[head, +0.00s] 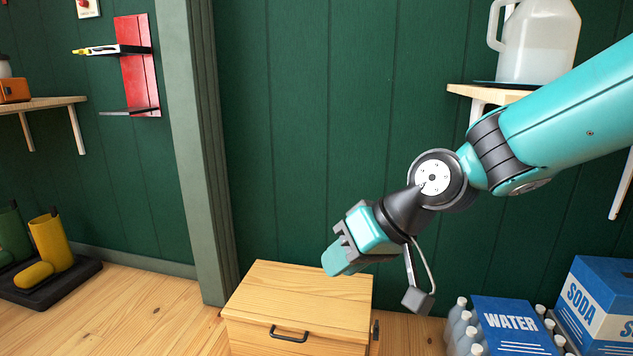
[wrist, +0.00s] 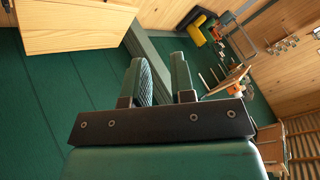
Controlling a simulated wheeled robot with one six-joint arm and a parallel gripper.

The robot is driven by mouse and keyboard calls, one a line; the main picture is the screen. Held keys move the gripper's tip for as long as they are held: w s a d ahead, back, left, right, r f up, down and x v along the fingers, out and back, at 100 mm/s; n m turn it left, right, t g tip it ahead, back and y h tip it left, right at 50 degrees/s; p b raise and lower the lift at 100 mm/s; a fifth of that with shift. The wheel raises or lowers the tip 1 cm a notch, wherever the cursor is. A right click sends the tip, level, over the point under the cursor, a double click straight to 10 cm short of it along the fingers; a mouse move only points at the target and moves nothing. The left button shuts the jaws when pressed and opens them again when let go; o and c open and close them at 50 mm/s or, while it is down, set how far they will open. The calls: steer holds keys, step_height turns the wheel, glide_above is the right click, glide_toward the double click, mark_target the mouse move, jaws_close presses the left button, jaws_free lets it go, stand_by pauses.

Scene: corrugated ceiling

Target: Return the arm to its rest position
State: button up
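My teal arm comes in from the right edge in the head view and bends down to the left. My gripper (head: 340,262) hangs at the middle of the picture, tilted down and left, above and in front of the wooden chest (head: 298,296). In the wrist view my gripper (wrist: 161,66) shows two padded fingers apart with a clear gap and nothing between them. The chest shows at the top left of the wrist view (wrist: 75,28).
A shelf (head: 470,92) with a white jug (head: 538,42) is behind my arm. Water bottles (head: 512,325) and a soda box (head: 600,300) stand at lower right. A red wall rack (head: 138,70) and boots on a tray (head: 55,285) are left.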

steer(key=s+d+r+g+h+p, duration=0.1)
steer(key=s+d+r+h+p, duration=0.15)
steer(key=s+d, duration=0.55)
steer(key=s+d+r+g+h+p, duration=0.15)
steer(key=s+d+r, duration=0.25)
steer(key=s, duration=0.8)
step_height(320, 180, up, 36)
steer(key=p, duration=3.7)
steer(key=shift+w+a+n, duration=0.3)
steer(key=shift+w, duration=0.15)
